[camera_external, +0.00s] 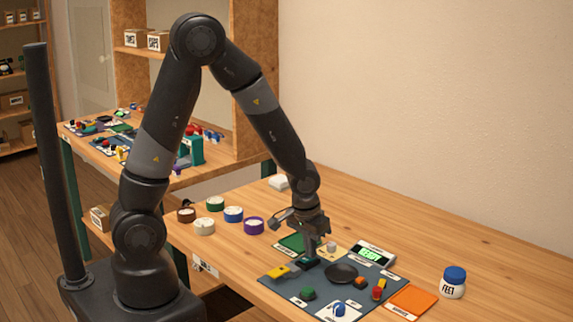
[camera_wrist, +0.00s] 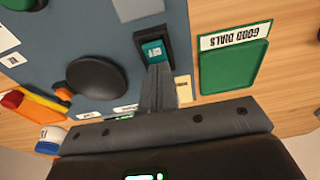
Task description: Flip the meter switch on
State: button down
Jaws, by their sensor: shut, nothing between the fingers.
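A small teal rocker switch in a black housing (camera_wrist: 155,45) sits on the blue-grey mat, and it shows partly at my fingertips in the external view. My gripper (camera_wrist: 158,72) is shut and empty, pointing down. Its fingertips overlap the near edge of the switch in the wrist view; whether they touch it I cannot tell. In the external view my gripper (camera_external: 308,254) is low over the mat's back left part. The meter (camera_external: 372,255) stands at the mat's back edge, with a lit green display reading "READY".
The mat (camera_external: 290,287) also carries a black round dish (camera_external: 341,274), a yellow block (camera_external: 279,272), a green knob (camera_external: 308,294) and a blue dial (camera_external: 339,309). A green tray (camera_wrist: 236,68) labelled "GOOD DIALS" lies beside the switch. An orange tray (camera_external: 412,300) and a blue-lidded jar (camera_external: 453,282) stand right.

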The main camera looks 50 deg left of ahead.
jog(key=shift+s+f, duration=0.15)
jog(key=shift+s, duration=0.85)
jog(key=shift+r, duration=0.55)
notch_tip(320, 180, up, 13)
jog(key=s, duration=0.2)
jog(key=shift+s, duration=0.3)
jog(key=shift+f, duration=0.1)
jog(key=shift+w+d+r, duration=0.1)
jog(key=shift+w+r, duration=0.1)
jog(key=shift+w, duration=0.55)
jog(key=shift+f, duration=0.15)
